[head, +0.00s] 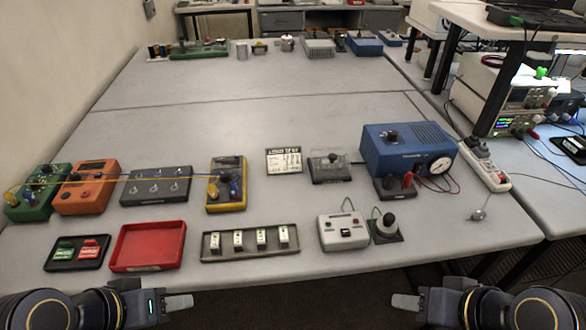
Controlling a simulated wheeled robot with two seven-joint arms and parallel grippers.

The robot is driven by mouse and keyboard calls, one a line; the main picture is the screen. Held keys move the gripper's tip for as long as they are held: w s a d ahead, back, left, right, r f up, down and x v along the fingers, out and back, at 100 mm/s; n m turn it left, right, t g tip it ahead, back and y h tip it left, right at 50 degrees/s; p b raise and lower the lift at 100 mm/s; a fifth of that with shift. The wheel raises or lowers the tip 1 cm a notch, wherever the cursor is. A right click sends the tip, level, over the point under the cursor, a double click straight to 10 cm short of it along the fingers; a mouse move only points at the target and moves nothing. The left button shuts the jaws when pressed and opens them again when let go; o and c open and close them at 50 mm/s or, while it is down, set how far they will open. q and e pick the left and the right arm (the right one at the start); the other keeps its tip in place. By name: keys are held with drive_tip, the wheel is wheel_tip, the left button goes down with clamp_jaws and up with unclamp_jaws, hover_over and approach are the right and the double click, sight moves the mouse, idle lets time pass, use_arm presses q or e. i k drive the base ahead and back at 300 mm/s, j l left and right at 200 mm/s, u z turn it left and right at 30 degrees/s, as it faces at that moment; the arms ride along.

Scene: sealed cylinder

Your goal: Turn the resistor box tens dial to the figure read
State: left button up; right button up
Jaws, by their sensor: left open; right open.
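A dark grey box with several knobs on its top (157,185) sits at the left middle of the table; it looks like the resistor box. Its markings and dial figures are too small to read. A yellow meter (227,185) stands to its right, its reading not legible. My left gripper (180,302) and my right gripper (404,302) are at the table's front edge, both open and empty, well apart from the grey box.
Green (31,201) and orange (86,190) boxes stand left of the grey box; a yellow wire crosses above it. A red tray (149,247), a dark tray (77,254) and a rack of white blocks (250,243) lie in front. A blue unit (405,147) stands right. The table's middle is clear.

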sight(46, 168)
drive_tip(key=u, duration=1.75)
